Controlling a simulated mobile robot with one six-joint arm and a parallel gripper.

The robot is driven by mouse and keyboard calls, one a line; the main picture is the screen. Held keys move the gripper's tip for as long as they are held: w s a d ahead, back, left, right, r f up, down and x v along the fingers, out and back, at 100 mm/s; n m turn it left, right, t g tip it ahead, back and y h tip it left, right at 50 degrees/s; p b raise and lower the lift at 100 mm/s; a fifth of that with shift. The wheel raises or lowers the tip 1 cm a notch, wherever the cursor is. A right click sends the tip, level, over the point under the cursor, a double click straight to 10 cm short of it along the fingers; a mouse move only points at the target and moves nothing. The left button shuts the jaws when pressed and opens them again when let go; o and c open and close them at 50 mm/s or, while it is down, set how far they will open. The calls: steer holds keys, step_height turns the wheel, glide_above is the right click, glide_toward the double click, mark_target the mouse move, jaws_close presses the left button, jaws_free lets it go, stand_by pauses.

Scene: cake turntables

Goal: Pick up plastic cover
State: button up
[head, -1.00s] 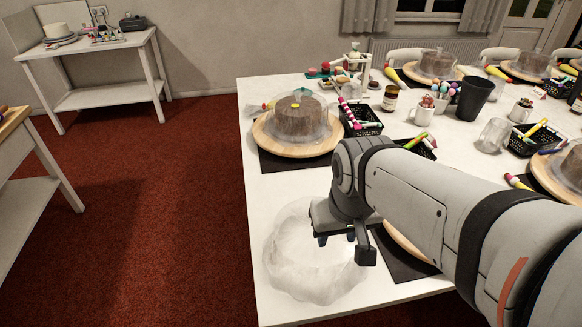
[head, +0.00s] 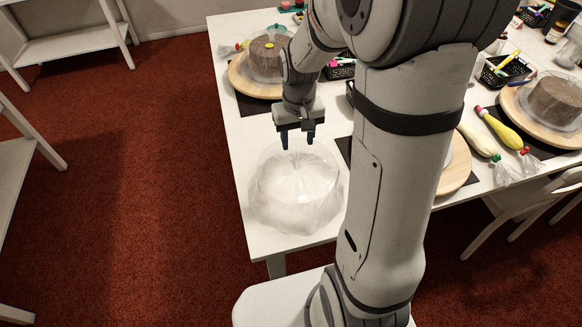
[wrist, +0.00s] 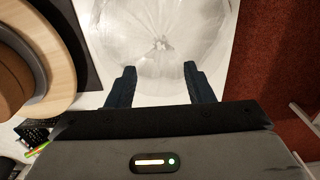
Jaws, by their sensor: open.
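The plastic cover (head: 293,190) is a clear, crinkled dome. It rests on the white table near its front left corner. It also shows in the wrist view (wrist: 165,45) past the fingertips, with a gathered point at its middle. My gripper (head: 299,145) points down, open and empty, at the cover's far edge in the head view. In the wrist view my two dark fingers (wrist: 161,72) are apart, with the gathered middle of the cover between and beyond them. I cannot tell whether they touch the plastic.
A covered cake on a wooden turntable (head: 240,80) stands behind the cover on a black mat. Another turntable (head: 460,170) is partly hidden by my arm. The white table (head: 240,137) ends just left of the cover, above red carpet.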

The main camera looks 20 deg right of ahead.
mark_target(297, 159)
steer(key=f, duration=0.6)
steer(key=shift+s+a+p, duration=0.1)
steer(key=shift+s+p, duration=0.1)
steer(key=shift+p, duration=0.15)
steer(key=shift+c, duration=0.4)
jaws_close()
